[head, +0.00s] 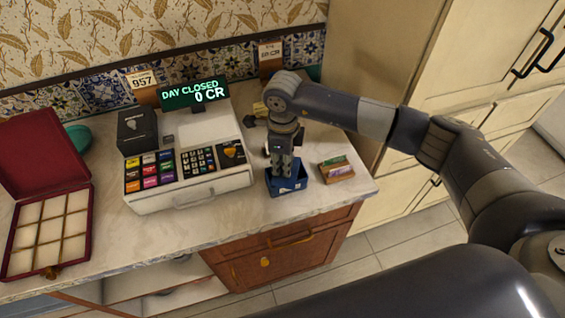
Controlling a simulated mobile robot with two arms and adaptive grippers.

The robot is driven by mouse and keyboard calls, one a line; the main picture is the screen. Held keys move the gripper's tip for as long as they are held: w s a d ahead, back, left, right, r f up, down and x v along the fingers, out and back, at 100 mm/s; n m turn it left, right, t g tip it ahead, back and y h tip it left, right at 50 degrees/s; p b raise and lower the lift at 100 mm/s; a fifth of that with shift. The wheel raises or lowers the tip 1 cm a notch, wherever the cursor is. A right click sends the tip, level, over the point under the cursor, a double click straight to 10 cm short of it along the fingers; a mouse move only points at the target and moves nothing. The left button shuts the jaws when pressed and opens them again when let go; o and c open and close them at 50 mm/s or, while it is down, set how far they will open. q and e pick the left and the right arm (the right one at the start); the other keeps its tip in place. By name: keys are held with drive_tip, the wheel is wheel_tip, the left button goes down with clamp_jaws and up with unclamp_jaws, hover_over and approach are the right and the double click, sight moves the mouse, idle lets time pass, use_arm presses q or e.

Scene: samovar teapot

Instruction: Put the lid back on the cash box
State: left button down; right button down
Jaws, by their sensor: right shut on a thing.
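The blue cash box (287,187) stands on the counter near its front edge, right of the cash register. My right gripper (284,172) points straight down at the box, with its fingertips within the box's outline. It is shut on what seems to be the lid, which the fingers mostly hide. I cannot tell whether the lid touches the rim all round. My left gripper is not in view.
A white cash register (192,185) stands close on the left. A small wooden tray (337,170) with notes lies just right of the box. An open red case (50,230) is at far left. The counter (225,222) is clear in front of the register.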

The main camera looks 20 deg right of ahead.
drive_tip(key=shift+f+b, duration=0.15)
drive_tip(key=shift+b, duration=0.55)
idle(1.0)
drive_tip(key=c, duration=1.4)
unclamp_jaws()
drive_tip(key=o, duration=0.5)
drive_tip(key=shift+r+p, duration=1.6)
drive_tip(key=shift+r, duration=1.9)
drive_tip(key=shift+c, duration=0.7)
